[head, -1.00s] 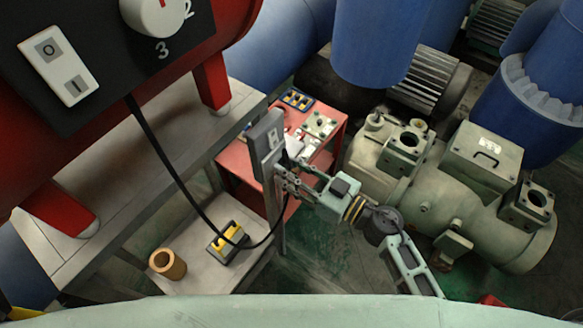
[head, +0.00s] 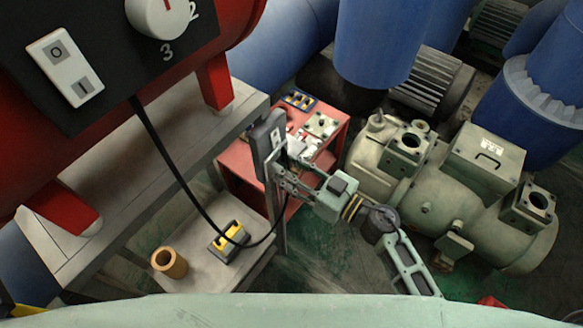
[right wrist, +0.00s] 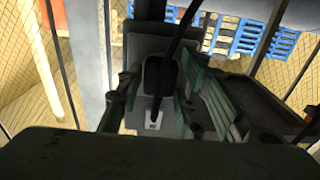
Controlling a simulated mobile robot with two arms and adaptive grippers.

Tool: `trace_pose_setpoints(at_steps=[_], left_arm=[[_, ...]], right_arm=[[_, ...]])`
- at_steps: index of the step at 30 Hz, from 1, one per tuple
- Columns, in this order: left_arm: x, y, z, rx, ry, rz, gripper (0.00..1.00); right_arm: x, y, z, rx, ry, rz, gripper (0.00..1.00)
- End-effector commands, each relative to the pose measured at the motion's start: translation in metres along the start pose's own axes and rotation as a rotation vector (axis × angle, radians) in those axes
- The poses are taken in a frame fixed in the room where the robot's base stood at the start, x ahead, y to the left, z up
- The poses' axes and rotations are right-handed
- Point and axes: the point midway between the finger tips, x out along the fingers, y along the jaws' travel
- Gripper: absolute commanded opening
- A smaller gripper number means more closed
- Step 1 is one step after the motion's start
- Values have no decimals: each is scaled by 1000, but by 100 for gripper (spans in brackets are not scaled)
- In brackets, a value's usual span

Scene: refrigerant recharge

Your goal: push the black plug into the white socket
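The black plug (right wrist: 160,78) sits between the fingers of my right gripper (right wrist: 157,95) in the right wrist view, with its black cable running up from it. A small white socket face (right wrist: 153,121) shows just below the plug there. In the head view, the grey socket box (head: 267,140) stands on a post, and my right gripper (head: 280,178) is close by its lower right side. The fingers are closed around the plug. The contact between plug and socket is hidden, so I cannot tell if it is inserted. My left gripper is not in view.
The black cable (head: 172,165) hangs from the red machine (head: 215,80) and loops over a low grey table. A yellow and black item (head: 229,241) and a brown ring (head: 169,262) sit there. A red table (head: 230,166) stands behind the post. A green compressor (head: 450,190) is at right.

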Motion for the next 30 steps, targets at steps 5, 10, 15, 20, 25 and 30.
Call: trace_pose_setpoints(at_steps=[5, 10, 15, 20, 25, 30], left_arm=[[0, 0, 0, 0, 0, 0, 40], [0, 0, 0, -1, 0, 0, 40], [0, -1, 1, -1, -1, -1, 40], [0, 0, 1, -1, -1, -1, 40], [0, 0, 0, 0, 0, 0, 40], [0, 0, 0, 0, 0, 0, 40]], right_arm=[[0, 0, 0, 0, 0, 0, 51], [0, 0, 0, 1, 0, 0, 51], [-3, 0, 1, 1, -2, 0, 51], [-24, 0, 2, 1, -4, -1, 51], [-61, -1, 2, 2, -5, 0, 51], [-94, 0, 1, 0, -3, -1, 51]])
